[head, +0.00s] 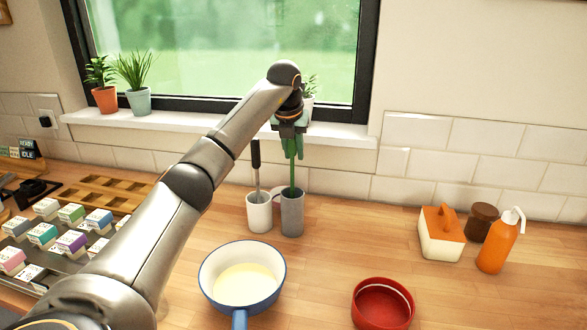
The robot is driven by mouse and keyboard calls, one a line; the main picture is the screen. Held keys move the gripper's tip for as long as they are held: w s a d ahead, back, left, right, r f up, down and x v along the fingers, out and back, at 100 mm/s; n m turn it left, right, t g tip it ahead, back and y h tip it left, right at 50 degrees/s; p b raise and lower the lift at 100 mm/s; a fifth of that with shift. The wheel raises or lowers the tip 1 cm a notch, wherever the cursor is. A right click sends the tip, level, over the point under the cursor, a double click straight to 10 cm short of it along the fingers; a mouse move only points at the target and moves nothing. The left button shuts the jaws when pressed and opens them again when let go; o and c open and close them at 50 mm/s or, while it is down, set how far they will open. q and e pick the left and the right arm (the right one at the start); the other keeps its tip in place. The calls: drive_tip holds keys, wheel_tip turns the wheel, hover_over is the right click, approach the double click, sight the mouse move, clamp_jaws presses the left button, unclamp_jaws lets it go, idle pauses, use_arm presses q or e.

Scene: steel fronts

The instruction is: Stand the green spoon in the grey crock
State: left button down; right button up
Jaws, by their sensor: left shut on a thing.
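The green spoon (292,172) hangs upright below my left gripper (291,130), which is shut on its upper part. The spoon's thin lower part comes down to the mouth of the grey crock (292,216). Its lower end is hidden by the crock's rim, so it looks to be inside, though how deep I cannot tell. The grey crock stands upright on the wooden counter, close beside a white crock. My right gripper is not in view.
The white crock (259,215) holds a black-handled utensil (256,160). A blue-rimmed pan (206,285) and a red bowl (383,304) stand in front. An orange-topped box (440,238), a brown jar (482,221) and an orange bottle (497,249) stand right. Counter between is clear.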

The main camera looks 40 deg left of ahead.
use_arm(q)
drive_tip(key=shift+f, duration=2.2)
drive_tip(key=c, duration=0.7)
unclamp_jaws()
drive_tip(key=v, duration=1.2)
drive_tip(key=shift+b, duration=0.35)
